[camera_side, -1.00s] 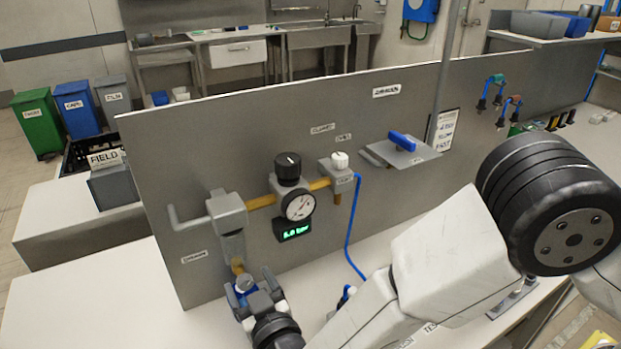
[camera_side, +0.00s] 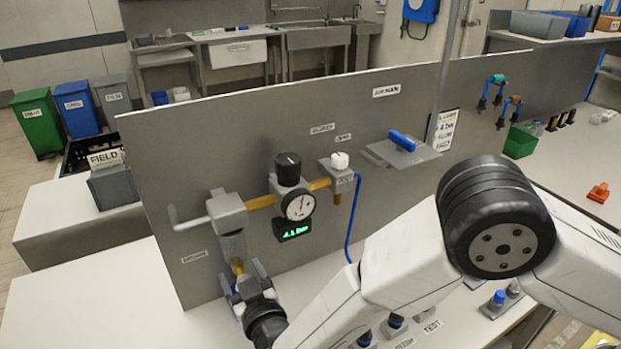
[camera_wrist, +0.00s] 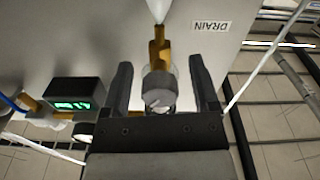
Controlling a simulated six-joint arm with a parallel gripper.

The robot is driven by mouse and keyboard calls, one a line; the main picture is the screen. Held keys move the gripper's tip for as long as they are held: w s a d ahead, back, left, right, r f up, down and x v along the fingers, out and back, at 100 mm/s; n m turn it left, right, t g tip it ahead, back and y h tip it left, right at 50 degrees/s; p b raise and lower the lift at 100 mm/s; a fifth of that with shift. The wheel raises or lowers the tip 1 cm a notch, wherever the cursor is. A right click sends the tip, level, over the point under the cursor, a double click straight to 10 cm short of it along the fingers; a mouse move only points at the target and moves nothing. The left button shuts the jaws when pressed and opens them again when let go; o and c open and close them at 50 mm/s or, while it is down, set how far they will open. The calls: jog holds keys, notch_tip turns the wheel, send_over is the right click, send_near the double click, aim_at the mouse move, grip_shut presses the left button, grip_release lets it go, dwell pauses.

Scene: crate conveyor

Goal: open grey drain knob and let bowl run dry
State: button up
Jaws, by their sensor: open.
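The grey drain knob (camera_wrist: 158,88) is in the wrist view, below a brass stem (camera_wrist: 158,50) and beside the DRAIN label (camera_wrist: 211,25). My gripper (camera_wrist: 161,68) is open, with one finger on each side of the knob and visible gaps to both. In the side view my gripper (camera_side: 243,274) is under the brass drain outlet (camera_side: 237,265) at the bottom of the filter bowl (camera_side: 232,245). The knob is hard to make out there between the fingers. I cannot tell how much liquid the bowl holds.
A round gauge (camera_side: 299,206) and green digital display (camera_side: 294,231) sit right of the filter on the grey panel (camera_side: 400,110). A blue hose (camera_side: 351,220) hangs from the white-knobbed valve (camera_side: 340,162). Blue-topped parts (camera_side: 498,297) stand on the bench near my arm.

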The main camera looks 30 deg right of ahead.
grip_shut()
jog(key=shift+m, duration=1.5)
grip_release()
jog(key=shift+s, duration=0.1)
